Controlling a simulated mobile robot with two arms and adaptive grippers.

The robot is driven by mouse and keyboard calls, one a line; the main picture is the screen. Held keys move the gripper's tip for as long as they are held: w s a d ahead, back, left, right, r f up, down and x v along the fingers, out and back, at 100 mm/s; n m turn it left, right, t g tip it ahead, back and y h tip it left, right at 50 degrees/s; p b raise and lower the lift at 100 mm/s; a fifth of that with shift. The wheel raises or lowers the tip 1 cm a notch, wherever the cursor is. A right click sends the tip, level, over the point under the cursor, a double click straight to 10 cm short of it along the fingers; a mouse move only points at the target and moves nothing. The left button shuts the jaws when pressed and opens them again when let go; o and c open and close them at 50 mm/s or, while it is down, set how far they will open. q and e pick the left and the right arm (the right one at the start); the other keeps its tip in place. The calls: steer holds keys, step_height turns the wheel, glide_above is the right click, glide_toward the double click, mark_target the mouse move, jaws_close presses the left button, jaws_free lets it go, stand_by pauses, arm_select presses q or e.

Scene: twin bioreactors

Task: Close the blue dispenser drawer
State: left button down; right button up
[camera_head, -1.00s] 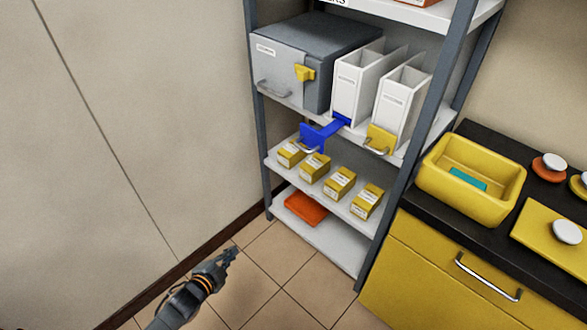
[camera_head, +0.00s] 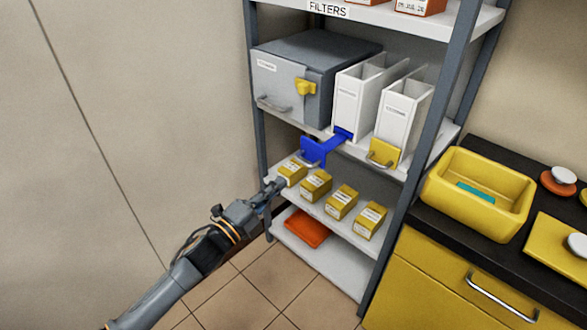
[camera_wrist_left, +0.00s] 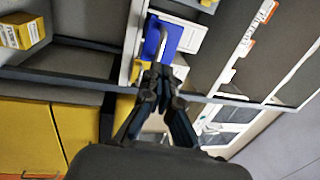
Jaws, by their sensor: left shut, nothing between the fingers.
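The blue dispenser drawer (camera_head: 313,151) sticks out from the base of the left white dispenser (camera_head: 357,98), so it stands open. It has a broad blue front with a small handle. My left gripper (camera_head: 277,183) is shut and empty, below and to the left of the drawer front, near the left end of the lower shelf. In the left wrist view the closed fingertips (camera_wrist_left: 160,75) appear in front of the blue drawer (camera_wrist_left: 161,40) and overlap its lower edge; contact cannot be told. My right gripper is not in view.
A grey cabinet (camera_head: 300,83) with a yellow latch stands left of the dispensers. The right dispenser has a yellow drawer (camera_head: 384,153). Several yellow boxes (camera_head: 341,201) line the shelf below. A grey shelf post (camera_head: 259,120) is near my left gripper. A yellow bin (camera_head: 477,194) is at right.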

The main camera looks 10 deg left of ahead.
arm_select(q)
steer(key=x, duration=0.6)
steer(key=shift+w+p, duration=0.2)
steer(key=shift+p, duration=0.15)
steer(key=shift+d, duration=0.1)
